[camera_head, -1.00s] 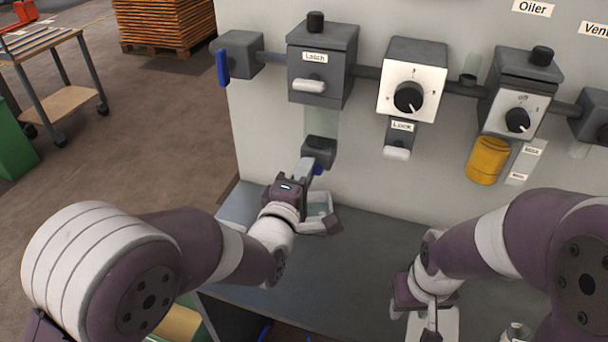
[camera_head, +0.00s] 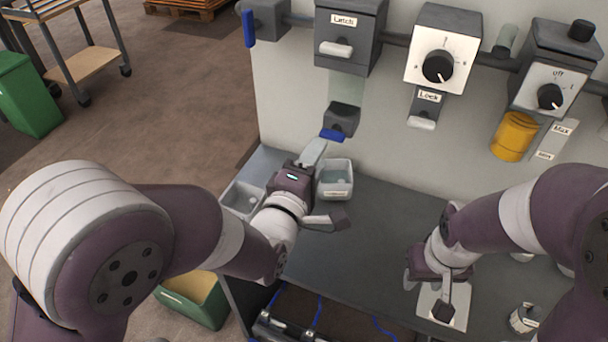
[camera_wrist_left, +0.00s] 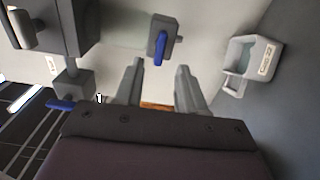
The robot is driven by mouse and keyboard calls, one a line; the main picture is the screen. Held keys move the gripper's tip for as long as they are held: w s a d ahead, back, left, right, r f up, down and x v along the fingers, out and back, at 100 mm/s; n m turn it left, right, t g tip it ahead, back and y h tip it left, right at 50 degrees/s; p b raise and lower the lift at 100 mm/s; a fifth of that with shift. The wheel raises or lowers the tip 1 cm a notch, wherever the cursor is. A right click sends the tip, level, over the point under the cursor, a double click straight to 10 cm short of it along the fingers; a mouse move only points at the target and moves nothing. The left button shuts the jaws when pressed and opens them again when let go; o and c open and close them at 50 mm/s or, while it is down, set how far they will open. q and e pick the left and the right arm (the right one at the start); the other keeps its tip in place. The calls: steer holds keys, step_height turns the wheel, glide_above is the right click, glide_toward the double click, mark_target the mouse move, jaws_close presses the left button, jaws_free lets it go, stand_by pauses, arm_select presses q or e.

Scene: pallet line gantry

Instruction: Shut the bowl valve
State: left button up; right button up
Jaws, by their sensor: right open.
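The bowl valve (camera_head: 341,118) is a dark block below the pale bowl (camera_head: 345,90) under the Latch box. Its blue lever (camera_head: 333,135) lies crosswise, pointing left in the head view. The lever also shows at the upper middle of the left wrist view (camera_wrist_left: 158,50). My left gripper (camera_head: 330,180) is open and empty, below the lever and apart from it. Its two fingers also show spread in the left wrist view (camera_wrist_left: 160,75). My right gripper (camera_head: 428,298) is open over the bench at the lower right.
The Latch box (camera_head: 348,32), with a white handle, stands above the valve. Another blue lever (camera_head: 248,28) is at its left. Two grey bins (camera_head: 335,180) (camera_head: 240,200) stand on the bench (camera_head: 350,255) near my left gripper. A yellow cup (camera_head: 513,137) hangs at the right.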

steer(key=shift+r, duration=0.35)
arm_select(q)
steer(key=v, duration=0.6)
steer(key=shift+s, duration=0.35)
steer(key=shift+a, duration=0.1)
arm_select(e)
steer(key=shift+p, duration=0.3)
arm_select(q)
steer(key=s+f+m+g+y+p, duration=0.15)
steer(key=s+f+m+g, duration=0.25)
steer(key=f+m+g, duration=0.55)
steer(key=s+a+r+m+g+y+p, duration=0.1)
steer(key=a+r+m+g+y+p, duration=0.1)
steer(key=a, duration=0.4)
steer(key=s+a+r+m+g+y+p, duration=0.2)
steer(key=a+m+g+p, duration=0.1)
steer(key=a, duration=0.4)
steer(key=shift+s+a+g+p, duration=0.25)
steer(key=shift+s+g+p, duration=0.05)
steer(key=shift+g+p, duration=0.35)
arm_select(e)
step_height(320, 180, up, 8)
